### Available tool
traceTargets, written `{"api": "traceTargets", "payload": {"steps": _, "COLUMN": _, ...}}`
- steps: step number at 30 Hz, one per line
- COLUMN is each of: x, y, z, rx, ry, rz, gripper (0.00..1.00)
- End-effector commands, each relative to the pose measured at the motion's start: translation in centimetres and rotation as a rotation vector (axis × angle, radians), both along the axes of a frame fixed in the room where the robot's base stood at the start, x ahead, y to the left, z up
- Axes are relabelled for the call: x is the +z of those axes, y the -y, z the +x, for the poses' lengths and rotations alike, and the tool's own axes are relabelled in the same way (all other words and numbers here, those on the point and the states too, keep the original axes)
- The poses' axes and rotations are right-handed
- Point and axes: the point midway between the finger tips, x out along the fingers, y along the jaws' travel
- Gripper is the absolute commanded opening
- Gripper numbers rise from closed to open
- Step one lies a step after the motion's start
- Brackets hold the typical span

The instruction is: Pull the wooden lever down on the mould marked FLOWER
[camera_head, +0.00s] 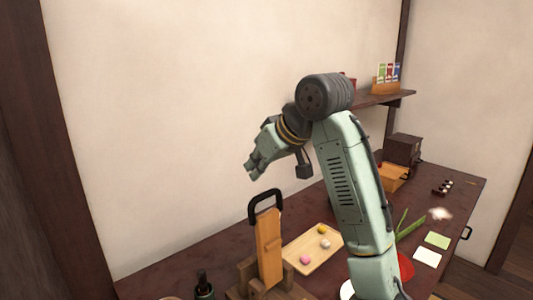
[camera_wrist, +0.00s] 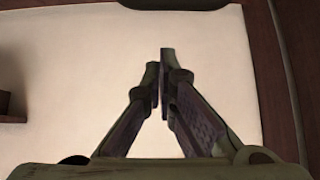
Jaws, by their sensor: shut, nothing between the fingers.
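A wooden lever (camera_head: 269,245) with a black loop handle (camera_head: 265,204) stands upright in a wooden mould base (camera_head: 247,279) at the bottom of the head view. No FLOWER marking can be read on it, so I cannot tell which mould it is. My gripper (camera_head: 252,171) is in the air above and slightly left of the handle, apart from it, in front of the pale wall. In the wrist view my gripper (camera_wrist: 160,62) is shut and empty, its fingertips together. The lever does not show in the wrist view.
A wooden tray (camera_head: 312,263) with small coloured sweets lies right of the lever. A dark bottle (camera_head: 204,288) stands at front left. My arm hides part of the table. Green and white cards (camera_head: 432,248) lie at right. A shelf (camera_head: 385,98) is on the wall.

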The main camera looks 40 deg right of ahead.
Motion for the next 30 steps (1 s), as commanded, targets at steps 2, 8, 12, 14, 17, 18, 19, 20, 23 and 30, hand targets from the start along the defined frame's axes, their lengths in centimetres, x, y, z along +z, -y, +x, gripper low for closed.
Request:
{"api": "traceTargets", "payload": {"steps": 2, "x": -1.1, "y": -0.2, "z": 1.1, "rx": 0.001, "ry": -0.003, "rz": 0.0, "gripper": 0.0}}
{"api": "traceTargets", "payload": {"steps": 8, "x": -1.8, "y": 0.2, "z": -0.7, "rx": -0.003, "ry": 0.001, "rz": -0.002, "gripper": 0.0}}
{"api": "traceTargets", "payload": {"steps": 12, "x": -2.0, "y": 0.3, "z": -1.9, "rx": -0.002, "ry": 0.001, "rz": -0.002, "gripper": 0.0}}
{"api": "traceTargets", "payload": {"steps": 14, "x": -2.0, "y": 0.3, "z": -2.1, "rx": 0.0, "ry": 0.001, "rz": -0.001, "gripper": 0.0}}
{"api": "traceTargets", "payload": {"steps": 17, "x": -2.1, "y": 0.3, "z": -2.3, "rx": -0.001, "ry": 0.001, "rz": -0.001, "gripper": 0.0}}
{"api": "traceTargets", "payload": {"steps": 18, "x": -2.1, "y": 0.3, "z": -2.3, "rx": -0.001, "ry": 0.001, "rz": -0.001, "gripper": 0.0}}
{"api": "traceTargets", "payload": {"steps": 19, "x": -2.1, "y": 0.3, "z": -2.3, "rx": -0.001, "ry": 0.001, "rz": -0.001, "gripper": 0.0}}
{"api": "traceTargets", "payload": {"steps": 20, "x": -2.1, "y": 0.3, "z": -2.3, "rx": -0.001, "ry": 0.001, "rz": -0.001, "gripper": 0.0}}
{"api": "traceTargets", "payload": {"steps": 23, "x": -2.1, "y": 0.3, "z": -2.3, "rx": -0.001, "ry": 0.001, "rz": -0.001, "gripper": 0.0}}
{"api": "traceTargets", "payload": {"steps": 30, "x": -2.2, "y": 0.3, "z": -2.1, "rx": 0.0, "ry": 0.019, "rz": 0.003, "gripper": 0.0}}
